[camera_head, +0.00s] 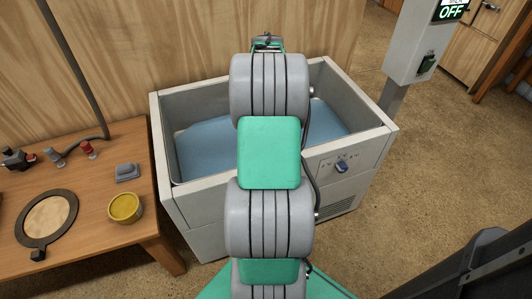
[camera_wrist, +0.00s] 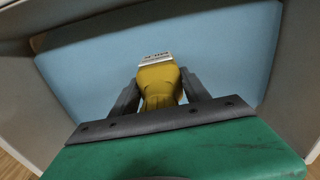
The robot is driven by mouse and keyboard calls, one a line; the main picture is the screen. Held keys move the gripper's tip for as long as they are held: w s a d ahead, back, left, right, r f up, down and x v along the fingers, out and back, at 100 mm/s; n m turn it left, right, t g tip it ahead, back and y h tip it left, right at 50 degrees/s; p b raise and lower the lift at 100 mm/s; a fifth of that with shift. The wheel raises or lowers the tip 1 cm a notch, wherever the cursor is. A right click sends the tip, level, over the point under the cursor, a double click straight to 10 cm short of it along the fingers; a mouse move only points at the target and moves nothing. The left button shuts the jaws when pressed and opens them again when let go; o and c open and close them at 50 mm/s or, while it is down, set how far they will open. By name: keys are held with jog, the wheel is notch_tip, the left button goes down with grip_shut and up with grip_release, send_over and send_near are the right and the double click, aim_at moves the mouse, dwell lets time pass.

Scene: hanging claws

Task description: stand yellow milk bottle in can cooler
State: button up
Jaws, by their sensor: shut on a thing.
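The yellow milk bottle (camera_wrist: 160,92) has a white printed band at its far end, and my gripper (camera_wrist: 160,80) is shut on it, with a dark finger on each side. The can cooler (camera_head: 157,135) is an open pale grey box with a blue inside, at the middle of the head view. In the wrist view the bottle shows against the cooler's blue inside surface (camera_wrist: 85,80). I cannot tell whether the bottle touches it. In the head view my arm hides the bottle and the middle of the cooler.
A wooden table (camera_head: 90,235) at the left touches or nearly touches the cooler. It bears a yellow round container (camera_head: 125,207), a grey block (camera_head: 127,172) and a dark-rimmed disc (camera_head: 47,218). A grey post box with an OFF sign (camera_head: 451,10) stands right.

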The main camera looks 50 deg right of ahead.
jog(key=shift+s+d+f+b, duration=0.45)
jog(key=shift+s+d+f, duration=0.3)
jog(key=shift+d+f, duration=0.3)
notch_tip(320, 180, down, 10)
jog(key=b, duration=0.3)
jog(key=shift+r, duration=0.1)
jog(key=o, duration=1.5)
jog(key=shift+f, duration=0.2)
jog(key=shift+o, duration=0.2)
jog(key=shift+r, duration=0.1)
